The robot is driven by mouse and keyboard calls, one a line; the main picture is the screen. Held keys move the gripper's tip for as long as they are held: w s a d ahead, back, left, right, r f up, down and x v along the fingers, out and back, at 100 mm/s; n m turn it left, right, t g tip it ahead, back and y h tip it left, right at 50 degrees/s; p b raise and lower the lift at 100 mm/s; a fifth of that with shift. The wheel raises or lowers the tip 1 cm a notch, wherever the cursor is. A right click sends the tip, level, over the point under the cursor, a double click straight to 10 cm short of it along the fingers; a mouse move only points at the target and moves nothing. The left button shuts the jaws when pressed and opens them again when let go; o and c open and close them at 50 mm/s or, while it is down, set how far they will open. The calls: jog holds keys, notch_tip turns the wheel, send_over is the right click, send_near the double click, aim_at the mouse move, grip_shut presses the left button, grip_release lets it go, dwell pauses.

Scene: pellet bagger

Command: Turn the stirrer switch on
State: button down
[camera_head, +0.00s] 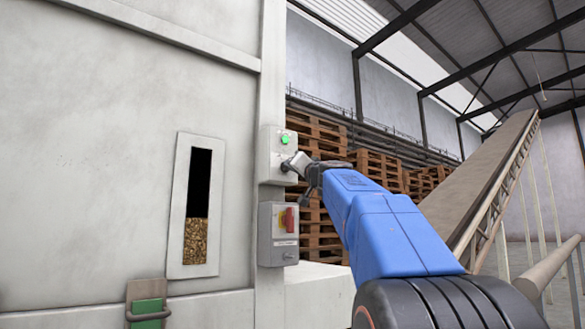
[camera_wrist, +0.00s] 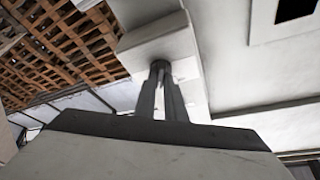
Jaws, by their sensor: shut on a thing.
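A pale grey switch box (camera_head: 270,160) is fixed to the white post beside the machine. A bright green lamp (camera_head: 285,139) shows near its top. My gripper (camera_head: 290,165) is at the lower part of this box, with its fingertips against the front. In the wrist view its two fingers (camera_wrist: 160,72) come together on a small dark knob (camera_wrist: 160,63) on the box face, which I take for the stirrer switch. The gripper is shut on it. The fingers hide most of the switch, so its angle cannot be read.
Just below is a grey box (camera_head: 278,252) with a red handle (camera_head: 289,220) on a yellow plate. A sight window (camera_head: 187,205) with pellets is at the left. Wooden pallets (camera_head: 375,168) and a conveyor (camera_head: 480,180) stand behind my arm.

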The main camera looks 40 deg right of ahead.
jog(key=c, duration=1.8)
grip_release()
jog(key=shift+s, duration=0.15)
jog(key=v, duration=1.7)
